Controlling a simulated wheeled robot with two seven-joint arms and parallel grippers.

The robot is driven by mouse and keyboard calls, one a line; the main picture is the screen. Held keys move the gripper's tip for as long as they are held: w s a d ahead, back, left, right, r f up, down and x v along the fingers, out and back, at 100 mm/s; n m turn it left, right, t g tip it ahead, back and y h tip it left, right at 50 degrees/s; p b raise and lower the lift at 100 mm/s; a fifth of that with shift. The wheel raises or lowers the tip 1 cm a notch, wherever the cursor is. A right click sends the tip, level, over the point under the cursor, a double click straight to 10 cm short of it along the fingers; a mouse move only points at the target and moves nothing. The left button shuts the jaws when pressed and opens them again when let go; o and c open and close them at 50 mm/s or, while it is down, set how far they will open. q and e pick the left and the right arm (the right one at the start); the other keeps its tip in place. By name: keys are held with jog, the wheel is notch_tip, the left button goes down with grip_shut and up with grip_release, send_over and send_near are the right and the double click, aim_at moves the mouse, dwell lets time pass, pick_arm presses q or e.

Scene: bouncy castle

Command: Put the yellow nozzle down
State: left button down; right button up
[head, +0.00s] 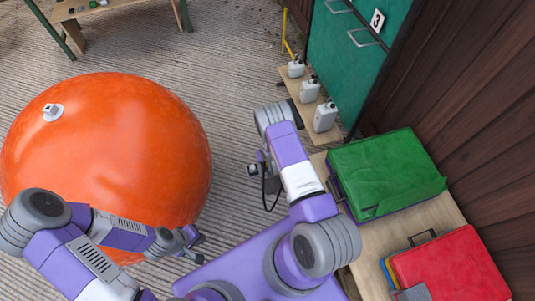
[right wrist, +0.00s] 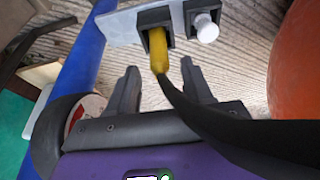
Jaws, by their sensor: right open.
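The yellow nozzle (right wrist: 158,50) sits in a dark square holder on a grey plate (right wrist: 122,24) in the right wrist view. A black hose runs from its lower end toward the right. My right gripper (right wrist: 160,76) is open, its fingers apart on either side of the nozzle's lower end, with no visible contact. A white nozzle (right wrist: 205,27) sits in the neighbouring holder. In the head view my right gripper is mostly hidden by its own arm, and the yellow nozzle cannot be made out. My left gripper (head: 199,247) is open and empty beside the orange ball.
The large orange ball (head: 110,150) fills the left. White bottles (head: 310,90) stand on a board by the green cabinet (head: 340,50). A green case (head: 385,170) and a red case (head: 450,268) lie on a wooden bench at right. Striped floor is clear at upper middle.

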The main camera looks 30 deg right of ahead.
jog(key=d+p+v, duration=0.1)
jog(key=p+v, duration=0.2)
jog(key=v, duration=0.5)
jog(key=s+a+r+g+y, duration=0.1)
jog(key=s+a+r+y, duration=0.1)
jog(key=s+a+r, duration=0.3)
jog(key=s+a+r+g+y, duration=0.1)
jog(key=s+a+r+y, duration=0.2)
jog(key=s+a, duration=1.1)
notch_tip(320, 180, up, 3)
jog(key=shift+a+r+g, duration=0.1)
jog(key=shift+a+g, duration=0.3)
jog(key=shift+a, duration=0.05)
jog(key=shift+s, duration=0.1)
